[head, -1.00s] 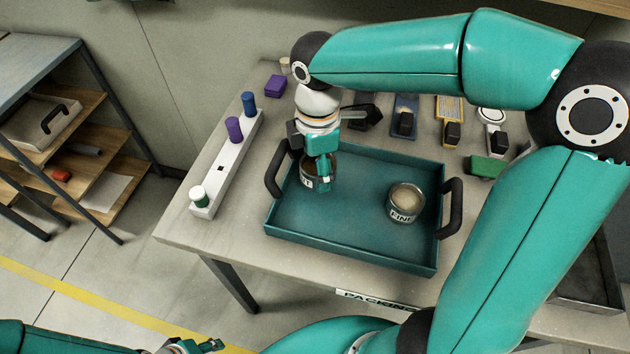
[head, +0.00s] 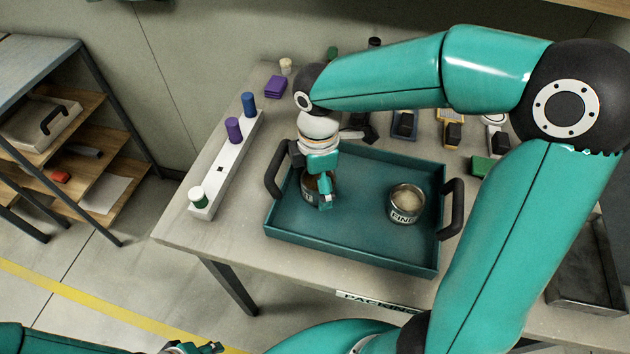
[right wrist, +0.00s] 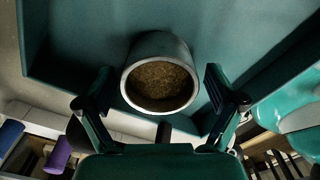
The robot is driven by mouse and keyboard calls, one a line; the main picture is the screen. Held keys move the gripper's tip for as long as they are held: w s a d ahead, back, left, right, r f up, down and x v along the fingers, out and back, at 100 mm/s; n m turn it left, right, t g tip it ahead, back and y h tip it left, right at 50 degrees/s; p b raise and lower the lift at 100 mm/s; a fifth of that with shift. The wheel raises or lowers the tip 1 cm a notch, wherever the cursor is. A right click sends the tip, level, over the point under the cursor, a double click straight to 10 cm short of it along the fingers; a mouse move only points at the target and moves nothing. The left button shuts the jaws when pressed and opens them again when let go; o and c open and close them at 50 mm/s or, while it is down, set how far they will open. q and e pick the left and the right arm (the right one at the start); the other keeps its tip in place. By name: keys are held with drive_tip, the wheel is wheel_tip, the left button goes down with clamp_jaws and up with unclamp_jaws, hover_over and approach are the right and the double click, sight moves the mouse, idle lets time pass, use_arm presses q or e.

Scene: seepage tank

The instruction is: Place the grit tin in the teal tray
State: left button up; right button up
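The grit tin (head: 326,183) is a metal can inside the teal tray (head: 345,243), in its left part. In the right wrist view the open tin (right wrist: 160,83) holds brown grains. My right gripper (head: 321,199) is over the tin and hides much of it in the head view. In the right wrist view its two fingers (right wrist: 158,88) are spread on either side of the tin, with gaps between them and its wall. My left gripper (head: 205,348) shows only in part at the bottom edge, away from the table; its opening is unclear.
A second tin marked FINE (head: 405,204) stands in the tray's right part. The tray has dark handles (head: 452,207) at its ends. A pale rack with coloured caps (head: 226,168) lies left of it. Several small items stand behind the tray. The tray's middle is clear.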

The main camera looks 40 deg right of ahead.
drive_tip(key=shift+r, duration=0.25)
wheel_tip(320, 180, up, 12)
drive_tip(key=p, duration=0.1)
drive_tip(key=shift+p, duration=0.3)
drive_tip(key=shift+f, duration=0.2)
idle(0.4)
